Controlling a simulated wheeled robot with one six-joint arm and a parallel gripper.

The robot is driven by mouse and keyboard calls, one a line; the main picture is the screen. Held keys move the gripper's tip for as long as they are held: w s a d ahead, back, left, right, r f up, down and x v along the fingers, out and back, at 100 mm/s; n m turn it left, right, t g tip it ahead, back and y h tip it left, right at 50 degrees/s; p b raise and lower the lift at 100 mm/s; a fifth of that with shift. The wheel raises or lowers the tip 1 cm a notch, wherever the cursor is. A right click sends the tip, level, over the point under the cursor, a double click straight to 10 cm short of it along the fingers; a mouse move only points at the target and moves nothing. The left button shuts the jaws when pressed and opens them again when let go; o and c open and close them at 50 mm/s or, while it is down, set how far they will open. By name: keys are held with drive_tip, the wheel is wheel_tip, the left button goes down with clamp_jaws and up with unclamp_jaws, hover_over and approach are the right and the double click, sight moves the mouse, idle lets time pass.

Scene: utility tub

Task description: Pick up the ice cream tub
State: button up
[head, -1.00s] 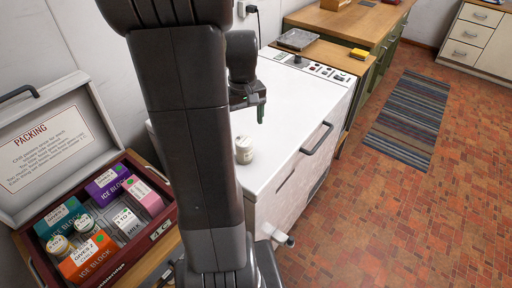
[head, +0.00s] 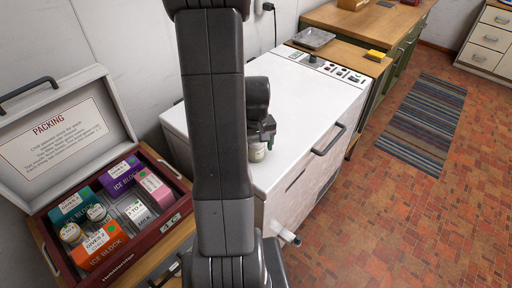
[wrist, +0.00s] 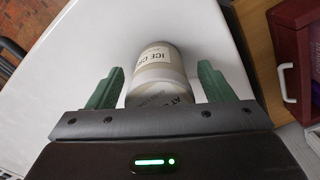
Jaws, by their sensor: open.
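The ice cream tub (wrist: 163,68) is a small pale round container with a white label reading "ICE CR…". It stands on the white top of the chest appliance (head: 310,85). In the head view the tub (head: 257,153) shows just below my gripper (head: 262,136), partly covered by it. In the wrist view the green fingers of my gripper (wrist: 158,88) are open, one on each side of the tub with gaps between. The near part of the tub is hidden by the gripper body.
An open packing box (head: 183,209) with several ice blocks, a milk carton and small tubs stands at the left. A grey tray (head: 313,38) and a yellow sponge (head: 376,55) lie on the wooden counter behind. The white top around the tub is clear.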

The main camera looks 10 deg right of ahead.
drive_tip(key=c, duration=1.2)
drive_tip(key=shift+o, duration=0.2)
